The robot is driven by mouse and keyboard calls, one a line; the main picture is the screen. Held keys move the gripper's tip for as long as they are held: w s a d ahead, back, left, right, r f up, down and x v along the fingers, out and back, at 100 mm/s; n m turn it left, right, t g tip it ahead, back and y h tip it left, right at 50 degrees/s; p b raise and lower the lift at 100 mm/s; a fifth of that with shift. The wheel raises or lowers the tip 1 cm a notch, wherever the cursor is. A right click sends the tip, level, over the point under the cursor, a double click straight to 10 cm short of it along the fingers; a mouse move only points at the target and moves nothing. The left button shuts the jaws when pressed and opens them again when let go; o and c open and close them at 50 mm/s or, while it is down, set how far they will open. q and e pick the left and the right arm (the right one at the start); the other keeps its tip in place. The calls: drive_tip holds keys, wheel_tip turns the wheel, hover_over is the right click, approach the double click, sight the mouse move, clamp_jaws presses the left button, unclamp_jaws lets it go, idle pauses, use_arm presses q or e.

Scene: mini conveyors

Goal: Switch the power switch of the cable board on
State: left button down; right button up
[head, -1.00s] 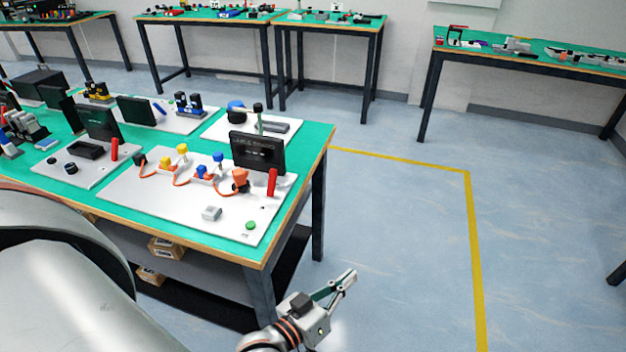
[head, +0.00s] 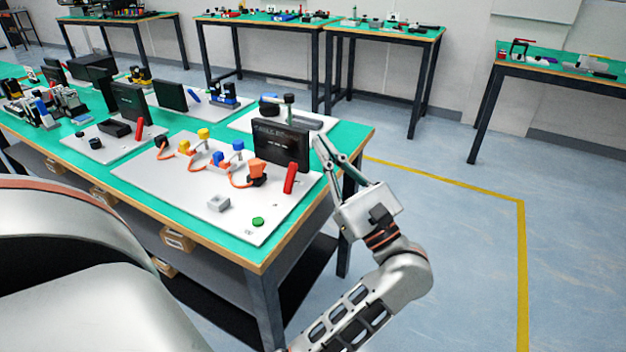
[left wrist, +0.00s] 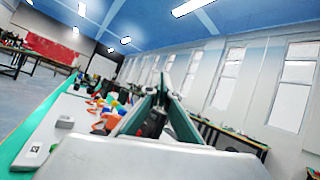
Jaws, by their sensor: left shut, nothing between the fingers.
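The white cable board (head: 190,198) lies on the green table. It carries yellow, blue and orange plugs with orange cables, a black display (head: 281,147), a red lever-like part (head: 290,178), a small grey block (head: 218,203) and a green button (head: 258,221). I cannot tell which part is the power switch. My left gripper (head: 322,145) is shut and empty, just right of the display, near the table's right edge; contact cannot be judged. In the left wrist view, the gripper (left wrist: 162,85) points past the board's plugs, and the grey block (left wrist: 65,122) is to the left. My right gripper is out of view.
Other boards with black displays stand further left on the table (head: 352,137). More tables line the wall. The floor (head: 450,240) to the right is clear.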

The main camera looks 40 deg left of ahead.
use_arm(q)
drive_tip(key=w+f+n+g+h+b, duration=0.3)
drive_tip(key=f+n+h, duration=0.5)
drive_tip(key=f+n, duration=0.3)
drive_tip(key=shift+w+f, duration=0.3)
drive_tip(key=shift+w, duration=0.45)
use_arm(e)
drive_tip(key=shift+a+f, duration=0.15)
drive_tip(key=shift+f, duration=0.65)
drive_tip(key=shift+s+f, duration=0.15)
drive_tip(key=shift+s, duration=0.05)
